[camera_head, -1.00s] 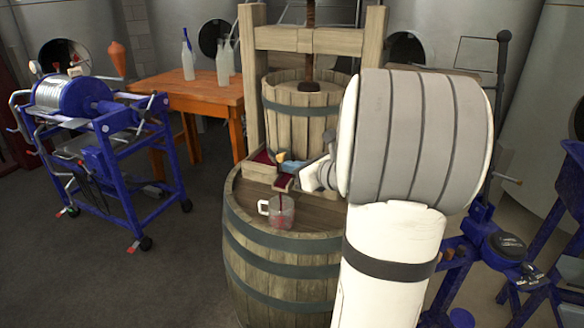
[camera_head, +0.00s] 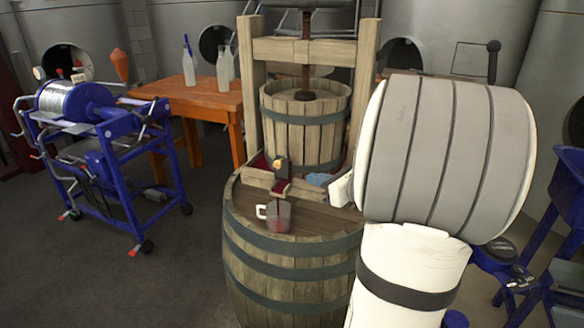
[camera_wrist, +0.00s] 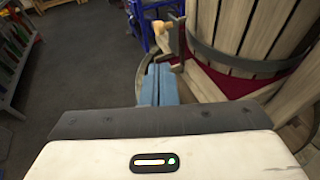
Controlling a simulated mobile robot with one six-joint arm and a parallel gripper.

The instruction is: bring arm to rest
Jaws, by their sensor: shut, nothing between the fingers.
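My gripper (camera_wrist: 158,84) shows in the wrist view as two blue fingers side by side, shut with nothing between them. In the head view its blue fingertips (camera_head: 318,179) show at the right side of the press's tray, just left of my white and grey arm. The rest of the gripper is mostly hidden behind the arm.
A glass mug (camera_head: 278,217) with red liquid stands on the barrel top. An orange table (camera_head: 205,95) with bottles and a blue machine (camera_head: 100,150) are at left. The floor at front left is clear.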

